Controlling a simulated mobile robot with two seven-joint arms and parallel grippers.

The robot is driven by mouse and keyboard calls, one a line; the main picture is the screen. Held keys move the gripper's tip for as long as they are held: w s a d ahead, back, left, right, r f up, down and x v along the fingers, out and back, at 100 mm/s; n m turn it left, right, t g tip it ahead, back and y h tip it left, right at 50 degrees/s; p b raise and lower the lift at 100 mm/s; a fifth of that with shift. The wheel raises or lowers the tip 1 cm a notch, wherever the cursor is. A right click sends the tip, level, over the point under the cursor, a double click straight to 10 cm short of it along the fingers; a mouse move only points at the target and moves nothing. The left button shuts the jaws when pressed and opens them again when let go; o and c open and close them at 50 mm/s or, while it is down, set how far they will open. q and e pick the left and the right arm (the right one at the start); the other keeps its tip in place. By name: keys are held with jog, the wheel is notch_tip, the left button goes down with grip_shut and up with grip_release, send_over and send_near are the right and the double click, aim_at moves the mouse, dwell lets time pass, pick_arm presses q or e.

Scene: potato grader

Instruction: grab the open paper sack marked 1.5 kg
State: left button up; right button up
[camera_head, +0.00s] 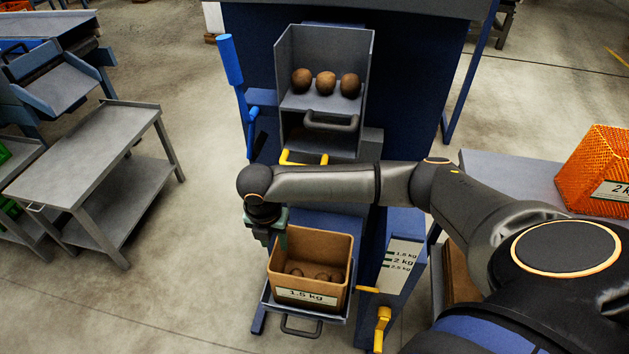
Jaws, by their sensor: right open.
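The open paper sack (311,245) is brown, box-shaped and upright, with a white label reading 1.5 kg on its front. It stands on a small grey platform low on the blue machine. A few potatoes lie inside it. My right gripper (268,240) points down at the sack's back left corner, close to its rim. It is open; whether its fingers straddle the wall or touch it I cannot tell. My left gripper is not in view.
A grey chute (322,100) with three potatoes is above the sack. A scale plate (398,262) and yellow handle (382,318) stand to its right. A blue lever (230,60) is upper left. An orange 2 kg sack (596,172) is right. A grey cart (90,150) is left.

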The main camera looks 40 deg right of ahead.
aim_at(278, 261)
jog(key=f, duration=0.5)
jog(key=shift+w+d, duration=0.15)
jog(key=shift+w, duration=0.05)
jog(key=shift+w+d+f+b, duration=0.1)
jog(key=shift+f+b, duration=0.3)
jog(key=shift+f, duration=2.3)
jog(key=shift+c, duration=0.4)
grip_shut()
